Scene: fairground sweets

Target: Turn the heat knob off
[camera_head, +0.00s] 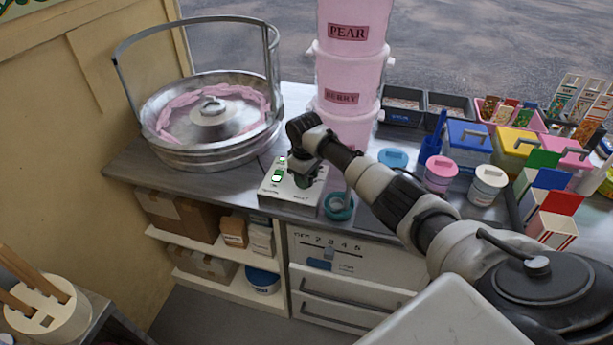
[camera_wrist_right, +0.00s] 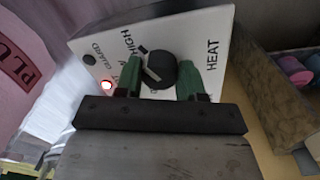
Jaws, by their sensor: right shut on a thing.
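The heat knob (camera_wrist_right: 160,69) is a round black knob on a white control box (camera_wrist_right: 205,40) printed HEAT and HIGH in the right wrist view. The box (camera_head: 272,198) stands at the counter's front edge in the head view, where my gripper hides the knob. My right gripper (camera_wrist_right: 160,82) has its green fingers on either side of the knob, shut on it. In the head view the right gripper (camera_head: 305,178) points down over the box's right part. My left gripper is not in view.
The round metal floss pan (camera_head: 215,155) stands left of the box. Stacked pink tubs (camera_head: 345,85) stand close behind my right gripper. A teal ring (camera_head: 339,206) lies right of the box. Several jars, bins and boxes fill the counter's right side.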

